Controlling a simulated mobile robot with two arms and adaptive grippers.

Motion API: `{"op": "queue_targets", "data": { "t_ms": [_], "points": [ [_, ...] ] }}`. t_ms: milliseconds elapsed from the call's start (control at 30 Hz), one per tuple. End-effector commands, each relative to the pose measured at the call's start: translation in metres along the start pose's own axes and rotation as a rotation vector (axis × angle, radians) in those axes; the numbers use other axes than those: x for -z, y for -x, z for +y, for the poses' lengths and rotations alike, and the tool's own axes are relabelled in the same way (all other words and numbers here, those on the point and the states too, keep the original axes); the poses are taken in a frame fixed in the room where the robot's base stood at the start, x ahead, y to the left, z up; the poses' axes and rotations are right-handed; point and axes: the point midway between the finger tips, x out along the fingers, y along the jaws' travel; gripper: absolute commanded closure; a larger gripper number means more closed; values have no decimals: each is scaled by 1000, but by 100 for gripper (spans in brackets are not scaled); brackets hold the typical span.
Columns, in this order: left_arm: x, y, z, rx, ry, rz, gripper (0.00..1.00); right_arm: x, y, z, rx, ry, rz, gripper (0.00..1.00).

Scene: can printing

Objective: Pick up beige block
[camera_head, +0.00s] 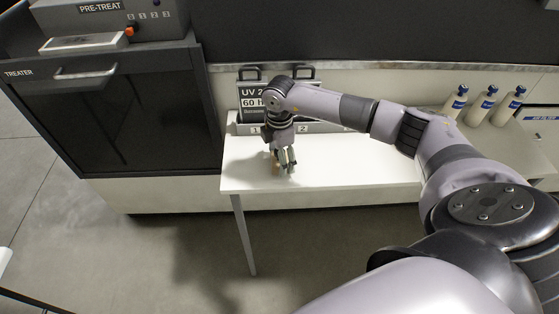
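A small beige-brown patch, seemingly the beige block (275,163), shows at the left side of my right gripper (285,168) on the white table (345,160). My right gripper points down close to the tabletop, near the table's left end. The fingers overlap the block in this view and hide most of it. I cannot tell whether they are closed on it or only beside it. My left gripper is not in view.
A grey UV unit (248,104) stands behind my gripper at the back of the table. Several white bottles (482,106) stand at the back right. A dark treater cabinet (120,110) is on the left. The table's middle is clear.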

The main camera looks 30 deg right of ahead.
Motion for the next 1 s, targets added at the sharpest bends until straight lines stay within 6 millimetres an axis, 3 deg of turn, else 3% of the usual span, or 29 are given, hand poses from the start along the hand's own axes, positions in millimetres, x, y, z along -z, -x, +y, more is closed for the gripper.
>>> {"op": "queue_targets", "data": {
  "t_ms": [367,567,767,1000],
  "points": [
    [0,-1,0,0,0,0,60,0,3,1,-2,0,0,55],
    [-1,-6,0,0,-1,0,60,0,22,1,-4,1,0,55],
    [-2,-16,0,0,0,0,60,0,68,2,-8,1,2,55],
    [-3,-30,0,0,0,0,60,0,138,2,-7,1,1,55]
  ]
}}
